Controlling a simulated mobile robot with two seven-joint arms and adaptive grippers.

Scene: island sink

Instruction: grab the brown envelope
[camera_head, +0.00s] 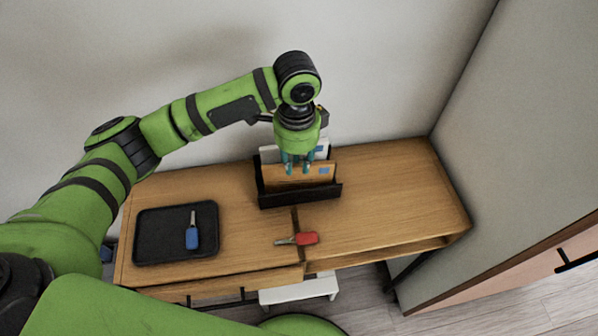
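The brown envelope (325,172) stands upright in a black letter holder (300,197) at the back middle of the wooden table. A white envelope (268,155) stands behind it in the same holder. My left gripper (297,168) points down right over the holder, in front of the upper part of the brown envelope. Its two teal fingertips show apart, side by side, so it looks open. Whether they touch the envelope I cannot tell. The gripper hides part of both envelopes. My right gripper is not in view.
A black tray (155,247) with a blue-handled tool (192,236) lies on the left of the wooden table (400,195). A red-handled tool (306,238) lies in front of the holder. The table's right side is clear. Walls stand behind and to the right.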

